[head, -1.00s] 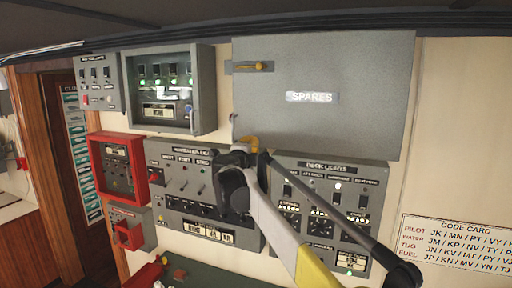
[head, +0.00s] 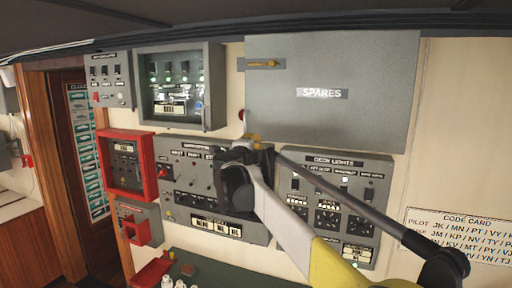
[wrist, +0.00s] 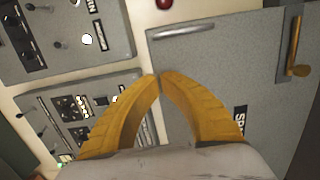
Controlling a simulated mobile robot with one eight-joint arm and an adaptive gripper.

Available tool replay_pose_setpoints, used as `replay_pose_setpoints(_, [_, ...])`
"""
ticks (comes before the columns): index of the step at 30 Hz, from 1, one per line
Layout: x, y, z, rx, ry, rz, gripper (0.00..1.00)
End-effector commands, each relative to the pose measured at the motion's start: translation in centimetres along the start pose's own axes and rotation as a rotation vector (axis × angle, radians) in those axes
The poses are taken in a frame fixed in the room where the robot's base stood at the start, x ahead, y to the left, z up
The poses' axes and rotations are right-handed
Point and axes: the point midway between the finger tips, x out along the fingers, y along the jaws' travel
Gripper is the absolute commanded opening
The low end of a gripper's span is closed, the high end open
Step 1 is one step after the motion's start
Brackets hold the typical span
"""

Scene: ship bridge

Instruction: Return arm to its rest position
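My arm reaches up from the lower right in the head view, in front of a wall of grey switch panels. My gripper (head: 254,138) has yellow fingers and is seen near the lower left corner of the grey SPARES cabinet (head: 375,65). In the wrist view the two curved yellow fingers (wrist: 160,78) meet at their tips with nothing visible between them. The cabinet door (wrist: 220,75) lies beyond them, with switch panels (wrist: 85,105) to the left. My wrist hides part of the panels behind it.
A glass-fronted panel (head: 179,87), a red box (head: 126,164) and the DECK LIGHTS panel (head: 333,208) are on the wall. A code card (head: 460,240) hangs at right. A dark green surface (head: 215,272) with small items lies below. The ceiling edge is close above the cabinet.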

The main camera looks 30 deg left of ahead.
Motion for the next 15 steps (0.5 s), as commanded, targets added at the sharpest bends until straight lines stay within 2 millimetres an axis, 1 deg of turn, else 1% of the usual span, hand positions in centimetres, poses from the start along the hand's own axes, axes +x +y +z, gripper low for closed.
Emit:
replay_pose_setpoints(1, [-1.3,0.4,0.1,0.0,-0.001,0.0,0.0])
replay_pose_setpoints(6, [-4.9,0.3,0.5,0.0,0.001,0.0,0.0])
replay_pose_setpoints(10, [-6.8,0.2,0.7,0.0,0.0,0.0,0.0])
replay_pose_setpoints(12, [-7.4,0.1,0.8,0.0,0.001,0.0,0.0])
replay_pose_setpoints(15, [-7.8,0.1,0.8,0.0,0.001,0.0,0.0])
